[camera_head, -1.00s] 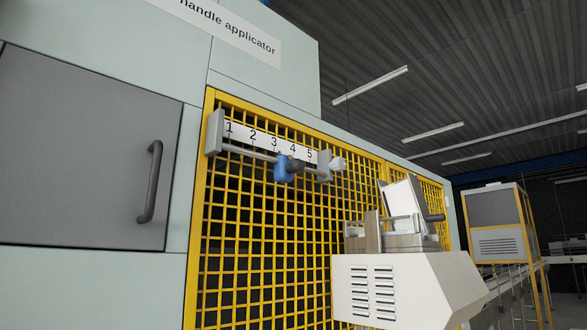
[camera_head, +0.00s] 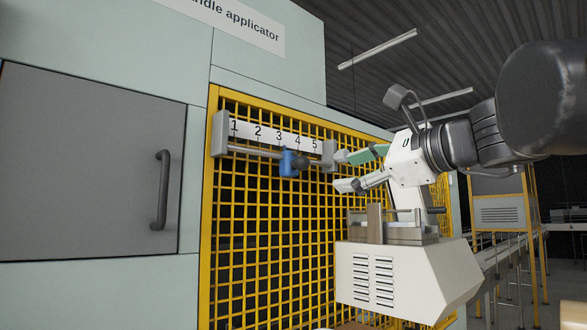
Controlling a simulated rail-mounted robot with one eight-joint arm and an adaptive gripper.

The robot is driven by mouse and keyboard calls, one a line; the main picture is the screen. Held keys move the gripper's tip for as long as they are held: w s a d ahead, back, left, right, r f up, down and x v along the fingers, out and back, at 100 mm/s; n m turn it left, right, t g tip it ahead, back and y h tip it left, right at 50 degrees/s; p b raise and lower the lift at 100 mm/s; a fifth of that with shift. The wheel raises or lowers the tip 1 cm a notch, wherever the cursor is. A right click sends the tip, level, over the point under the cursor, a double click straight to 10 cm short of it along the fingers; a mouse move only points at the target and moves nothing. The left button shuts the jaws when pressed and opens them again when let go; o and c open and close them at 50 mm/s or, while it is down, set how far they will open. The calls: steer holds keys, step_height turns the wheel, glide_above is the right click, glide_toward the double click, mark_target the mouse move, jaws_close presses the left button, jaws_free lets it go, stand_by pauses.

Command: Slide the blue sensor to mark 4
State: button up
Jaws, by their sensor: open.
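The blue sensor (camera_head: 289,163) sits on a horizontal metal rail (camera_head: 253,152) fixed to the yellow mesh guard. A dark knob (camera_head: 301,164) is on its right side. A white scale plate (camera_head: 267,134) numbered 1 to 5 runs above the rail. The sensor appears below the gap between marks 3 and 4; the slanted view hides its exact reading. My gripper (camera_head: 345,172) is open and empty, to the right of the sensor and apart from it. Its fingers point left, and a green pad shows on the upper one.
Brackets hold the rail at its left end (camera_head: 220,134) and right end (camera_head: 329,156); a light knob (camera_head: 341,157) at the right end lies close to my upper finger in the picture. A white machine housing (camera_head: 403,280) stands below my gripper. A grey door (camera_head: 90,165) is at left.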

mark_target(306, 162)
steer(key=shift+m+t+y, duration=0.3)
steer(key=shift+m, duration=0.3)
steer(key=w+a+r+p, duration=0.1)
steer(key=w+a, duration=0.2)
steer(key=w+a+r, duration=0.1)
steer(key=w+a, duration=0.1)
steer(key=w, duration=0.2)
steer(key=w+a+r+p, duration=0.1)
steer(key=w+a, duration=0.2)
steer(key=w, duration=0.1)
steer(key=shift+a+r+p, duration=0.3)
steer(key=shift+a+p, duration=0.05)
steer(key=shift+c, duration=0.3)
jaws_close()
